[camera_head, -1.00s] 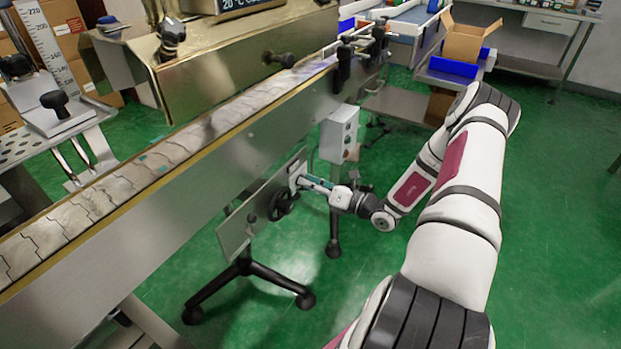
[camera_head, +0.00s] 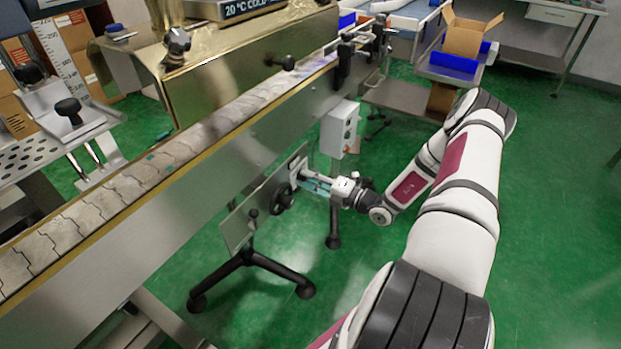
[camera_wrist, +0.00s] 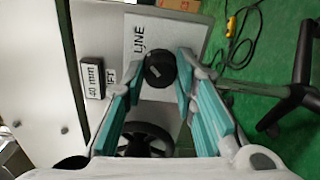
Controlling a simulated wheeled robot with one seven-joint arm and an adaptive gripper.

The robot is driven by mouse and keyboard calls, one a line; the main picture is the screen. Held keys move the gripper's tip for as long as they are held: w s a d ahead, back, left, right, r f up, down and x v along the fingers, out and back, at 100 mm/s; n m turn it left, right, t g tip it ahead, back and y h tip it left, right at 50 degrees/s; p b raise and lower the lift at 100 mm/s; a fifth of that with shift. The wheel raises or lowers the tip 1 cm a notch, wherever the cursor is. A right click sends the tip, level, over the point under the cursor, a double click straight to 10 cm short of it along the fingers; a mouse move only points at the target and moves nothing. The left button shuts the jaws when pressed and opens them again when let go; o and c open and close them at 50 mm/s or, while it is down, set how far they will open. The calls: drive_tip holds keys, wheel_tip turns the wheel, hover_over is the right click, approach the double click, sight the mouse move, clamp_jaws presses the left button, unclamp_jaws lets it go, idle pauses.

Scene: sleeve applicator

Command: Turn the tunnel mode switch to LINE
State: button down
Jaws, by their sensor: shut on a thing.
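The tunnel mode switch is a round black knob (camera_wrist: 160,70) with a small pale mark, on a pale panel (camera_wrist: 188,32) in the wrist view. The word LINE (camera_wrist: 140,38) is printed beside it; a second label (camera_wrist: 110,78) is partly hidden and ends in "IFT". My gripper (camera_wrist: 159,76) has its teal-padded fingers on either side of the knob, shut on it. In the head view my gripper (camera_head: 312,184) reaches the panel below the conveyor, and the knob is hidden there. I cannot tell which way the mark points.
A black handwheel (camera_wrist: 146,138) sits close below the fingers. A display reading 40 mm (camera_wrist: 94,77) is beside the panel. The conveyor (camera_head: 190,205) runs above and left. A grey control box (camera_head: 340,128) hangs nearby. Black stand legs (camera_head: 250,262) spread over the green floor.

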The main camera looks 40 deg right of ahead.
drive_tip(key=shift+m, duration=0.3)
drive_tip(key=c, duration=1.3)
unclamp_jaws()
drive_tip(key=v, duration=1.2)
